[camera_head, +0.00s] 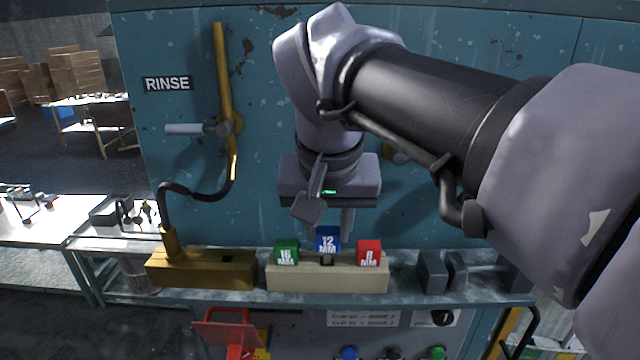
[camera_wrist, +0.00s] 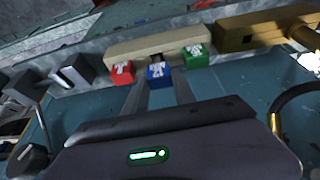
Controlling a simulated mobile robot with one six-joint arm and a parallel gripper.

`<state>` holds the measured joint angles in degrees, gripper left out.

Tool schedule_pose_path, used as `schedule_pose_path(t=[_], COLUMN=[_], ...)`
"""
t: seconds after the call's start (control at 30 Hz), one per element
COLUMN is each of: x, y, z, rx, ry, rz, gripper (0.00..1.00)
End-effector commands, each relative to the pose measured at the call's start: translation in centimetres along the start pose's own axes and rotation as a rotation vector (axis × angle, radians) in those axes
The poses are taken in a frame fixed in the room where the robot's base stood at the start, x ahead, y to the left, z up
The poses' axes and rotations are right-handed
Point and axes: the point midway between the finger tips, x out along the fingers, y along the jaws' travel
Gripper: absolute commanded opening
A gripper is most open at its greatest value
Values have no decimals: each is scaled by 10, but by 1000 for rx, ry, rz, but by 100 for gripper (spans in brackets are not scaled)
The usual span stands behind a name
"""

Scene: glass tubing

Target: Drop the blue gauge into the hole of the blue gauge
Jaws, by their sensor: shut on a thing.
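The blue gauge (camera_head: 328,238), a cube marked 12 MM, sits between the fingertips of my gripper (camera_head: 340,222), which is shut on it. In the wrist view the blue gauge (camera_wrist: 158,74) is at the ends of the two fingers (camera_wrist: 160,90). It stands higher than its neighbours, above the middle of the pale block (camera_head: 300,276). A dark patch shows just under it; I cannot tell if this is its pin or the hole. The green gauge (camera_head: 286,253), marked 16, is at its left and the red gauge (camera_head: 368,254) at its right, both on the block.
A brass-coloured block (camera_head: 200,271) with a bent pipe (camera_head: 196,192) stands left of the pale block. Grey upright blocks (camera_head: 432,271) stand to the right on the shelf. The teal panel (camera_head: 260,120) rises close behind. A red part (camera_head: 227,333) hangs below the shelf.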

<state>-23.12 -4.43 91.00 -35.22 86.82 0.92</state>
Motion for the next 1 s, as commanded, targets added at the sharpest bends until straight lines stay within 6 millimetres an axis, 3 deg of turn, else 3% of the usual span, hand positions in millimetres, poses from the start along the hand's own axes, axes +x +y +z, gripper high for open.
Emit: schedule_pose_path(t=[1.0], x=[24], y=[0], z=[10], rx=[0], ry=[1], rz=[0], gripper=[0])
